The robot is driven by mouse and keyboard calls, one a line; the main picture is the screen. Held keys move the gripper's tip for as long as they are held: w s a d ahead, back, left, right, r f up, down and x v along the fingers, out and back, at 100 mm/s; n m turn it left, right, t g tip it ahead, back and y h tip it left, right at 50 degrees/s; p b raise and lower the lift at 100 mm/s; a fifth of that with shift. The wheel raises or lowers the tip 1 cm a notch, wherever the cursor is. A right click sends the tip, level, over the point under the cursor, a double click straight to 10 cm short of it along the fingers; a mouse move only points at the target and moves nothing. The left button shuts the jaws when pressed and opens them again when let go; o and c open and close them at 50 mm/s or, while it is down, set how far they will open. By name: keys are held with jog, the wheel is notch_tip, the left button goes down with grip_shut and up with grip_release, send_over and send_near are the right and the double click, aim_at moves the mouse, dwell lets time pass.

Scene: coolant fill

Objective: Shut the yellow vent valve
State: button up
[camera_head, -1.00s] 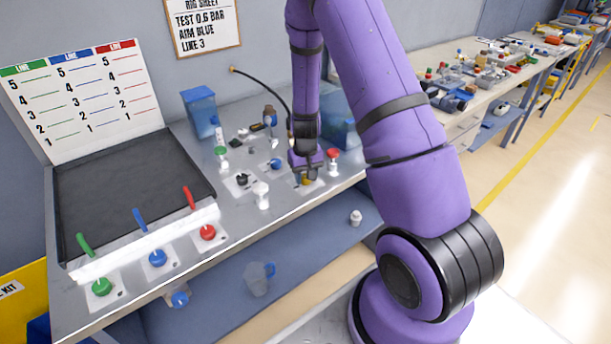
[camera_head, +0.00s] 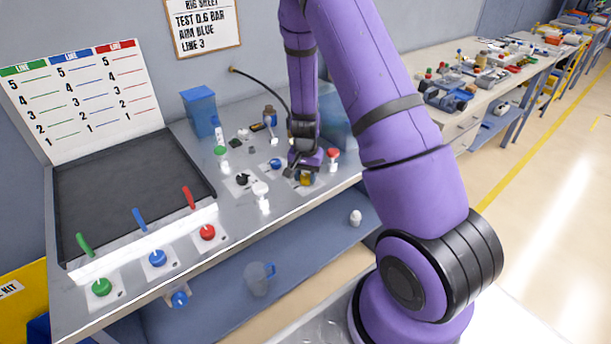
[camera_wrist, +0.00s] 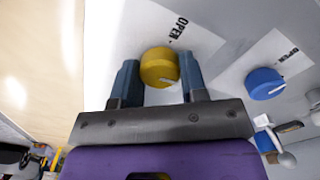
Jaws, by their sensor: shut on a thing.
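The yellow vent valve (camera_wrist: 159,67) is a round yellow knob with a pale pointer mark on its lower side in the wrist view. It sits on a white plate (camera_wrist: 205,40) lettered OPEN. My gripper (camera_wrist: 158,80) has one finger on each side of the knob and is shut on it. In the head view the yellow knob (camera_head: 306,179) shows just below my gripper (camera_head: 303,172), partly hidden by it.
A blue knob (camera_wrist: 264,83) on its own OPEN plate stands beside the yellow one. A black knob (camera_head: 242,179), a white-topped fitting (camera_head: 261,190) and a red-topped fitting (camera_head: 333,154) stand close by. The bench's front edge is near.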

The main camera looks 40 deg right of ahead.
dwell(0.4)
jog(key=o, duration=0.9)
notch_tip(320, 180, up, 11)
jog(key=shift+f, duration=0.1)
dwell(0.4)
notch_tip(320, 180, up, 19)
jog(key=n+t+y, duration=0.1)
jog(key=n+t, duration=0.1)
jog(key=n, duration=0.3)
send_over(305, 176)
jog(key=s+a, duration=0.8)
jog(key=s+a+r+n+t, duration=0.1)
jog(key=s+r, duration=0.2)
jog(key=s, duration=0.3)
jog(key=s+a+r+n+t, duration=0.1)
jog(key=s+a+r+n, duration=0.1)
jog(key=s+r, duration=0.2)
jog(key=s+a+r+n+t+h, duration=0.1)
jog(key=s+a+r+n, duration=0.1)
jog(key=s, duration=0.6)
jog(key=shift+v, duration=0.95)
